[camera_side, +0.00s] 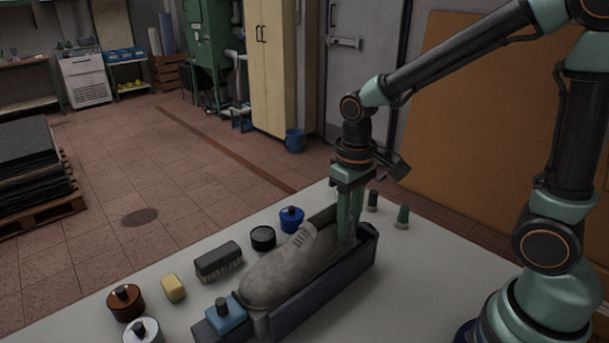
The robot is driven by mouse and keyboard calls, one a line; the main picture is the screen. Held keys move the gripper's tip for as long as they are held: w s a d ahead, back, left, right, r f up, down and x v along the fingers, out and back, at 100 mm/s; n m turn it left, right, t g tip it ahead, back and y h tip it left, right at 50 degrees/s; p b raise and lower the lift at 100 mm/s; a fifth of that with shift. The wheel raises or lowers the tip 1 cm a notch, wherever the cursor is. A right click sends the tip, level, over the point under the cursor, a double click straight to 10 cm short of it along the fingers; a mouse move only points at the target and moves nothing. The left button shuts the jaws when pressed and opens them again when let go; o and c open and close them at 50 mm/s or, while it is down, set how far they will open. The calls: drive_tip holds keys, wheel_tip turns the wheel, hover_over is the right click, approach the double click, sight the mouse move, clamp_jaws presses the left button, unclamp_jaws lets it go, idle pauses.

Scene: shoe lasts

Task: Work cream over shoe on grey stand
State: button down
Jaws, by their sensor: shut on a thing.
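A grey shoe (278,268) lies lengthwise on the dark grey stand (325,292), its toe toward the lower left and its heel end toward the upper right. My gripper (349,228) points straight down at the heel end, with its green fingers close together. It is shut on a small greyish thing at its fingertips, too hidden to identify. I cannot tell whether this thing touches the shoe. No cream can be made out on the shoe.
Left of the stand are a dark brush (218,261), a black round tin (263,238), a blue knobbed pot (291,219), a yellow block (174,288) and a brown knobbed pot (126,302). A blue knobbed block (226,316) is by the toe. Two small upright pieces (402,217) stand behind right.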

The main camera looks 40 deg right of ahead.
drive_tip(key=shift+a, duration=1.95)
drive_tip(key=d, duration=0.8)
wheel_tip(320, 180, up, 6)
drive_tip(key=s, duration=0.2)
idle(0.4)
idle(0.4)
